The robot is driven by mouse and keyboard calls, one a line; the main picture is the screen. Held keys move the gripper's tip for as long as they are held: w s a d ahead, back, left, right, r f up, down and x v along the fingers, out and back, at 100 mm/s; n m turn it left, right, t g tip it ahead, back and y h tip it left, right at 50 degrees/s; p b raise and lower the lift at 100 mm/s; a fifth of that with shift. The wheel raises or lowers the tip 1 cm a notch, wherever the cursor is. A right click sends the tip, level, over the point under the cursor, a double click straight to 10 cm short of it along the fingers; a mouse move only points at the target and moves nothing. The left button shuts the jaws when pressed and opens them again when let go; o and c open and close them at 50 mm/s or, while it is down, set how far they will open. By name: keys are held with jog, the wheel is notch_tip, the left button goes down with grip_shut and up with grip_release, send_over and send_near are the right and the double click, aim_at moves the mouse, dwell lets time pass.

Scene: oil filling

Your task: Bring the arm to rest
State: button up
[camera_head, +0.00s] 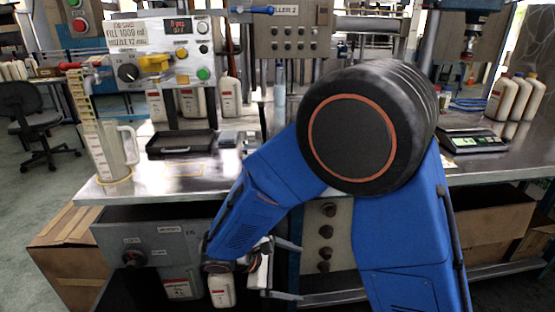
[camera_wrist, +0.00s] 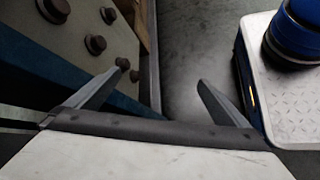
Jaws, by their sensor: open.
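My gripper (camera_head: 299,272) is low in front of the bench in the head view, at the end of my bent blue arm. Its two fingers stand apart and point right. In the wrist view my gripper (camera_wrist: 160,82) is open, with nothing between its fingers. Dark floor shows beyond them. My arm's upper links and large black joint cover the middle of the bench top and part of the panel behind it.
The bench front with dark knobs (camera_wrist: 95,44) is close left of the fingers. On the bench stand a clear jug (camera_head: 125,145), a black tray (camera_head: 181,145), a scale (camera_head: 472,141) and white bottles (camera_head: 503,98). A cardboard box (camera_head: 65,240) is below left.

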jog(key=s+d+r+m+g+y, duration=0.2)
jog(key=d+r+m+g, duration=0.15)
jog(key=d+r, duration=0.5)
jog(key=s+d+r+m+t+y, duration=0.2)
jog(key=s+d+r+m+y, duration=0.1)
jog(key=s+d+r+m, duration=0.2)
jog(key=s+d+r+m+t+y, duration=0.3)
jog(key=s+d+r+m+y, duration=0.1)
jog(key=s+d, duration=0.5)
jog(key=shift+s+d+r+m+y, duration=0.3)
jog(key=shift+d+r+m, duration=0.6)
jog(key=shift+m, duration=0.45)
jog(key=shift+d+f, duration=0.1)
jog(key=shift+f, duration=0.05)
